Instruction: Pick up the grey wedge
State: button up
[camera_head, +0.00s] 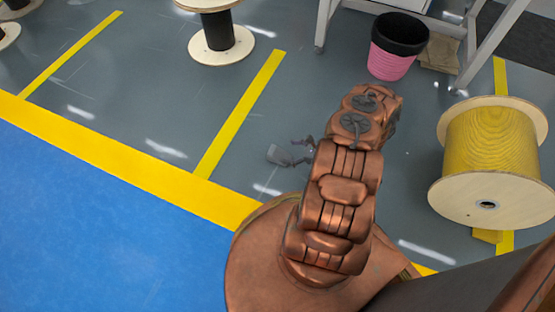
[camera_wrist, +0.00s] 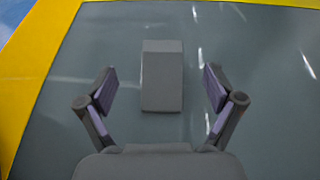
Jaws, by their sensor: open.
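The grey wedge (camera_wrist: 162,80) lies on the grey floor and shows whole in the wrist view, upright in the picture between and slightly beyond my fingers. In the head view the grey wedge (camera_head: 277,155) is a small block left of my arm. My gripper (camera_wrist: 161,84) is open, with one finger left and one right of the wedge, apart from it in the picture. In the head view my gripper (camera_head: 305,150) is partly hidden by my copper-coloured arm. The height of the fingers above the floor is hard to tell.
Yellow floor lines (camera_head: 240,115) border a blue floor area (camera_head: 90,220). A cable spool with yellow winding (camera_head: 490,142) stands at the right, with a yellow block (camera_head: 487,236) by its base. A pink and black bin (camera_head: 393,55) stands at the back. Floor around the wedge is clear.

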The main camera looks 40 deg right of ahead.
aim_at(278, 153)
jog(key=shift+s+d+f+m, duration=0.15)
jog(key=shift+s+f, duration=0.15)
jog(key=shift+f, duration=0.35)
jog(key=shift+s+d+f+m, duration=0.15)
jog(key=shift+s+f, duration=0.1)
jog(key=shift+f, duration=0.35)
jog(key=shift+w+f+b, duration=0.2)
jog(key=shift+b, duration=0.15)
jog(key=shift+r+b+x, duration=0.1)
jog(key=shift+b+x, duration=0.75)
jog(key=shift+x, duration=0.95)
jog(key=shift+r+b+x, duration=0.15)
jog(key=shift+b+x, duration=0.65)
jog(key=shift+x, duration=1)
jog(key=shift+w, duration=0.1)
jog(key=shift+c, duration=0.3)
jog(key=c, duration=1.4)
